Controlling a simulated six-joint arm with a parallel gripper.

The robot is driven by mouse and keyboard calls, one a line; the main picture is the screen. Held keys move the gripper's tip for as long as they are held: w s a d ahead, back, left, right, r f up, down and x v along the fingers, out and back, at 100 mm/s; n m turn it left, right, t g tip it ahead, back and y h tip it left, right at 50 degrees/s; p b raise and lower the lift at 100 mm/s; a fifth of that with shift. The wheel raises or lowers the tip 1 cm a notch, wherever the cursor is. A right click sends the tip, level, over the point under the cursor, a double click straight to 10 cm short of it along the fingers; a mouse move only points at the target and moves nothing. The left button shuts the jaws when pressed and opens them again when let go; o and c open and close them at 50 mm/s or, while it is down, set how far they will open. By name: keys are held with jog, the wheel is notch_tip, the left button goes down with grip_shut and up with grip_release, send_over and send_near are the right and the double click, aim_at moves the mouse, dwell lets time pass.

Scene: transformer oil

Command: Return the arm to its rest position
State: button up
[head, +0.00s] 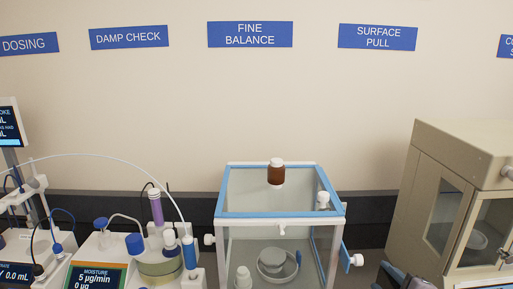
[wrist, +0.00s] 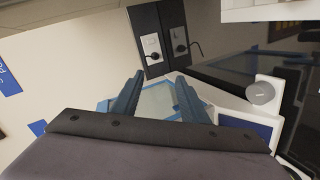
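My gripper (wrist: 158,80) shows in the wrist view with its two dark blue fingers spread apart. Nothing is visible between the fingertips, and the gap opens onto a pale, blue-edged surface behind them. The wrist view is strongly tilted. In the head view I cannot clearly make out my gripper. A dark shape (head: 402,278) at the bottom edge, right of the glass case, is cut off, and I cannot tell what it is.
The blue-framed glass balance case (head: 281,215) stands at the centre, with a brown white-capped bottle (head: 276,173) at its top. A moisture meter (head: 97,275) with glassware and tubing stands left. A beige cabinet (head: 437,170) stands right. The wall above is clear except for signs.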

jog(key=s+a+f+m+g, duration=0.3)
jog(key=f, duration=0.1)
jog(key=s+a+f+m+g, duration=0.3)
jog(key=s+f+m, duration=0.1)
jog(key=s+a+f+m+g+h, duration=0.1)
jog(key=s+a+f+m+g, duration=0.2)
jog(key=s+f+m+g, duration=0.1)
jog(key=shift+s+a+f+b, duration=0.1)
jog(key=shift+a+f+b, duration=0.25)
jog(key=shift+f+b, duration=0.1)
jog(key=s+a+f+m+g+y, duration=0.1)
jog(key=s+a+m+g, duration=0.1)
jog(key=s+a+g, duration=0.4)
notch_tip(320, 180, up, 13)
jog(key=s+a+t+p, duration=0.1)
jog(key=s+t+p, duration=0.1)
jog(key=p, duration=1.1)
jog(key=shift+s+a, duration=0.15)
jog(key=shift+s, duration=0.15)
jog(key=shift+f, duration=0.2)
notch_tip(320, 180, down, 5)
jog(key=b, duration=0.5)
